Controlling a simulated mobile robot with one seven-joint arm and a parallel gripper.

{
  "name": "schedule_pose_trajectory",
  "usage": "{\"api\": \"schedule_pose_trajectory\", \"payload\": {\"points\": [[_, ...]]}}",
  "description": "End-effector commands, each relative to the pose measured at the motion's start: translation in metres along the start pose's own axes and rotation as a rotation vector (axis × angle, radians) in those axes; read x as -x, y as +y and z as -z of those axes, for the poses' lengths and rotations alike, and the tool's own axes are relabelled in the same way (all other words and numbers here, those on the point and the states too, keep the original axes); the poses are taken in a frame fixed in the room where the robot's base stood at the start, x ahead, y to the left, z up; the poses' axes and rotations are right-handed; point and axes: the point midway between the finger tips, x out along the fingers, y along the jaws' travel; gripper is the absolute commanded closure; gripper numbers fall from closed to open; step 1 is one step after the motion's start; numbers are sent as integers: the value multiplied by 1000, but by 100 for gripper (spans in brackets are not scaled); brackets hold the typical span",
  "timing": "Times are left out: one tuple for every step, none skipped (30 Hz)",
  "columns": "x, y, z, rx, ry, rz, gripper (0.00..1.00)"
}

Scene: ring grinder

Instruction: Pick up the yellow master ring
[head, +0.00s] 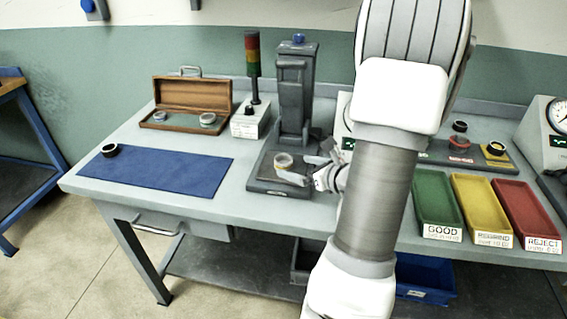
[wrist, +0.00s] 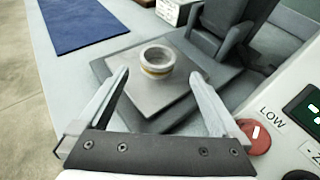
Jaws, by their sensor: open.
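The yellow master ring, a silvery ring with a yellow band (wrist: 157,62), sits flat on the square plate of a dark grey press stand; it also shows in the head view (head: 283,160). My gripper (head: 303,168) is open at the right side of the stand, close to the ring. In the wrist view my two fingers (wrist: 158,80) point toward the ring, one on either side of its line, with nothing between them but the plate and the ring ahead. I cannot tell the exact height of the fingertips over the plate.
The press column (head: 297,95) rises behind the plate. A blue mat (head: 155,172) with a dark ring (head: 109,150) lies left. An open wooden case (head: 190,103) holds rings. Green, yellow and red bins (head: 483,212) stand right. A red button (wrist: 254,136) is near my right finger.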

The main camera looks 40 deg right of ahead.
Motion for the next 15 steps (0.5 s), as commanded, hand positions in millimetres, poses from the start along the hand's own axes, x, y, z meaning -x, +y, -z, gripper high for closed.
{"api": "schedule_pose_trajectory", "payload": {"points": [[-8,2,-4,2,-2,-4,0],[-12,3,-6,3,-2,-5,0],[-18,4,-9,2,-2,-4,0],[-22,4,-12,2,-2,-4,0],[-27,5,-13,3,-2,-5,0],[-33,4,-11,1,-1,-3,0],[-36,4,-11,1,-1,-3,0],[-39,4,-11,0,0,-3,0],[-42,4,-11,0,-1,-2,0],[-44,4,-11,0,-1,-2,0],[-44,4,-12,0,-1,-1,0],[-45,4,-12,0,-1,-1,0],[-45,4,-12,0,-1,-1,0],[-45,4,-12,0,-1,0,0],[-45,4,-12,0,-1,0,0]]}}
